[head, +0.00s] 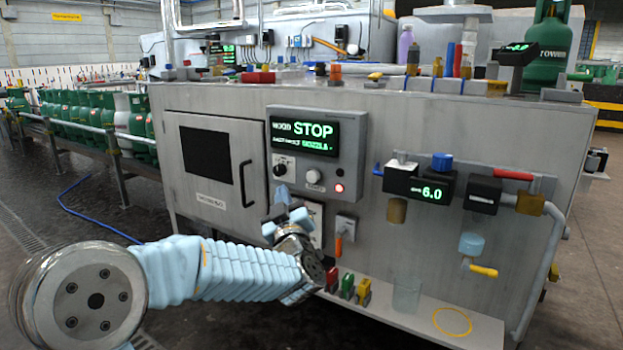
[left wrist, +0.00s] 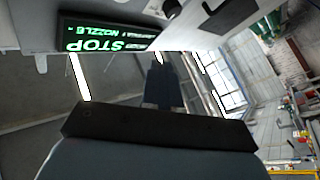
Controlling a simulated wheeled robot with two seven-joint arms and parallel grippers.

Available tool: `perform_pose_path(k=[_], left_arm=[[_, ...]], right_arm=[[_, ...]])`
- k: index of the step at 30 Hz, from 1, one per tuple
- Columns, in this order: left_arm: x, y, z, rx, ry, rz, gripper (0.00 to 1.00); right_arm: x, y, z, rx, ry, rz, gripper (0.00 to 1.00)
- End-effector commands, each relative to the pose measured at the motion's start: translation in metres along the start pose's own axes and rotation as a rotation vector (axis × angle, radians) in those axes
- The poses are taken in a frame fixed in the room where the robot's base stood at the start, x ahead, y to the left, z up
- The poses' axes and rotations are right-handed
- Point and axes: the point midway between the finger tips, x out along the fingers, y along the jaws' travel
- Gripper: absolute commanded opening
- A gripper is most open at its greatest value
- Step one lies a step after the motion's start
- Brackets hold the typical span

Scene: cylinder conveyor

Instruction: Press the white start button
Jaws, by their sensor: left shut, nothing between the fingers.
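The white start button (head: 314,176) is a round pale knob on the grey control box (head: 357,150), below the lit display (head: 304,134) that reads STOP. A black knob (head: 280,170) is to its left and a glowing red button (head: 339,188) is to its lower right. My left gripper (head: 283,192) is shut and empty, pointing up just below and left of the white button, apart from it in the picture. In the left wrist view, its closed dark fingers (left wrist: 160,84) show near the turned display (left wrist: 108,34). I cannot make out the white button there. My right gripper is not in view.
An orange-handled valve (head: 339,244) is right of my left wrist. A low shelf (head: 425,322) holds red, green and yellow clips and a clear cup (head: 406,295). A black readout box (head: 420,188) and pipes protrude at the right. Green cylinders (head: 95,115) stand at the left.

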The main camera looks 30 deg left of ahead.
Motion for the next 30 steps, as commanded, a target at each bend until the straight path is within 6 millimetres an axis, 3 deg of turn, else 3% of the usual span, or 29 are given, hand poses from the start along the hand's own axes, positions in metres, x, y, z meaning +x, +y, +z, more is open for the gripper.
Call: perform_pose_path(k=[13, 18, 30], left_arm=[[0.040, 0.030, 0.027, 0.000, -0.003, 0.001, 0.00], [0.052, 0.038, 0.038, -0.001, -0.001, 0.001, 0.00], [0.059, 0.043, 0.043, 0.000, -0.001, 0.000, 0.00]], right_arm=[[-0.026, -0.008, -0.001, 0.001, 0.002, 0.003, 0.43], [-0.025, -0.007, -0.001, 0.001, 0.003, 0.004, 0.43], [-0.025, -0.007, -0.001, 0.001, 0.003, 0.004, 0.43]])
